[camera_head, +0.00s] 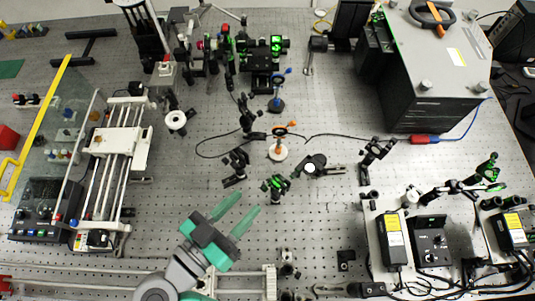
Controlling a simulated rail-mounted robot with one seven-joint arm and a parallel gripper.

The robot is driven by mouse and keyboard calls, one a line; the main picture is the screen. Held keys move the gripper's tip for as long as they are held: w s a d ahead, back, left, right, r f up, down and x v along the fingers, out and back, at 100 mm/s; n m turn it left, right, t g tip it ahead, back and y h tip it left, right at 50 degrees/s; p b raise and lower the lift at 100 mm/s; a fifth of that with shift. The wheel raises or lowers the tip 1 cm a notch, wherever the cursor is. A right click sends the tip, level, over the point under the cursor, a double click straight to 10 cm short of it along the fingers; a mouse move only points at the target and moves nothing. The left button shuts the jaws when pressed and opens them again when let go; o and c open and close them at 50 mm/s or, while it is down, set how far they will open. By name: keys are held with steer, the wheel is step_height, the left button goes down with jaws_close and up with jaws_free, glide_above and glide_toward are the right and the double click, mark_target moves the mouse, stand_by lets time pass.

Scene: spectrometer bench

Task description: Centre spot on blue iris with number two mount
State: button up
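A small post with a blue lever, which looks like the blue iris (277,104), stands upper centre on the bench. Its aperture and any spot on it are too small to make out. Several dark mounts stand below it: one mount (247,116) to its lower left, one (236,165) further down, and one with green highlights (276,186). No number labels are legible, so I cannot tell which is number two. My gripper (248,203) has two green fingers set apart with nothing between them. It is lower left of the green-highlighted mount, apparently apart from it.
A post with an orange lever (279,150) stands below the blue one. A round white-faced part (310,168) is to its right. A thin cable (330,136) crosses the bench. A large grey box (435,70) fills the upper right; a railed stage (115,150) stands left.

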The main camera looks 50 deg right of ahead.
steer(key=s+f+g, duration=0.1)
steer(key=b, duration=0.1)
glide_toward(275, 196)
steer(key=shift+m, duration=0.5)
steer(key=d, duration=0.4)
steer(key=s+d+p, duration=0.1)
steer(key=d, duration=0.2)
steer(key=shift+d+f, duration=0.1)
steer(key=shift+f, duration=0.3)
steer(key=shift+d, duration=0.55)
steer(key=shift+c, duration=0.2)
jaws_close()
